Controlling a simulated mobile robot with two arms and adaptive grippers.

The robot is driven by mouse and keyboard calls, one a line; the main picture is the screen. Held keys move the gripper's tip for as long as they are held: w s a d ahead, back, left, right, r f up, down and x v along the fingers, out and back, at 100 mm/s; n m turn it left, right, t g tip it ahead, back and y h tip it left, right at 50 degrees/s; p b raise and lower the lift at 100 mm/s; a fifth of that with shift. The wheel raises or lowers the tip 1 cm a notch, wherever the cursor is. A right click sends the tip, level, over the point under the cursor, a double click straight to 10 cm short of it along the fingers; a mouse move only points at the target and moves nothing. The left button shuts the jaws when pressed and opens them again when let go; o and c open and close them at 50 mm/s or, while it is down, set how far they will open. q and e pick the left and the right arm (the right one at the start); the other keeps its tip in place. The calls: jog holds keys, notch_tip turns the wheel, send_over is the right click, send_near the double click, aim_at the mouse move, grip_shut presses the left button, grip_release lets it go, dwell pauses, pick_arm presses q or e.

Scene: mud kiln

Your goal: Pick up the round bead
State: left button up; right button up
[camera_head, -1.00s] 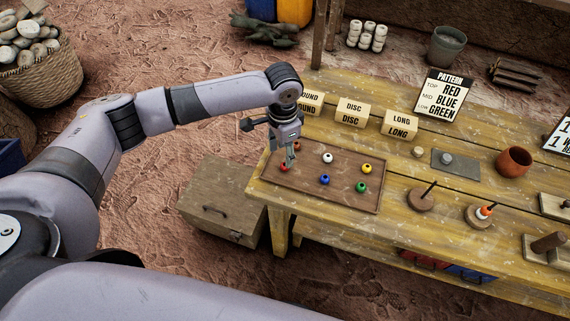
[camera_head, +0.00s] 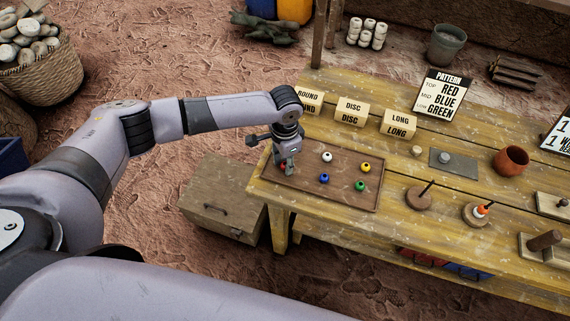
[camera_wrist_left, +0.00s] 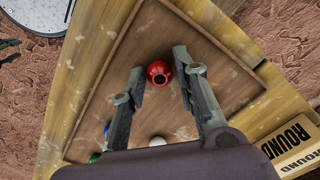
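A round red bead (camera_wrist_left: 159,73) with a dark hole lies on the brown wooden tray (camera_head: 337,198). In the left wrist view it sits between the fingertips of my left gripper (camera_wrist_left: 161,78). The fingers are open, with gaps on both sides of the bead. In the head view my left gripper (camera_head: 287,172) is low over the tray's left end and mostly hides the red bead. A white bead (camera_head: 327,157), a yellow bead (camera_head: 365,167), a blue bead (camera_head: 324,178) and a green bead (camera_head: 361,186) lie apart on the tray. My right gripper is not in view.
Wooden blocks marked ROUND (camera_head: 311,99), DISC (camera_head: 350,112) and LONG (camera_head: 399,124) stand behind the tray. A pattern sign (camera_head: 441,96), a clay cup (camera_head: 511,161) and peg stands (camera_head: 419,198) are to the right. A wooden chest (camera_head: 222,200) stands left of the table.

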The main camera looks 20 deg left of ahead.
pick_arm(q)
jog(key=c, duration=0.4)
jog(key=shift+r, duration=0.15)
jog(key=shift+c, duration=0.2)
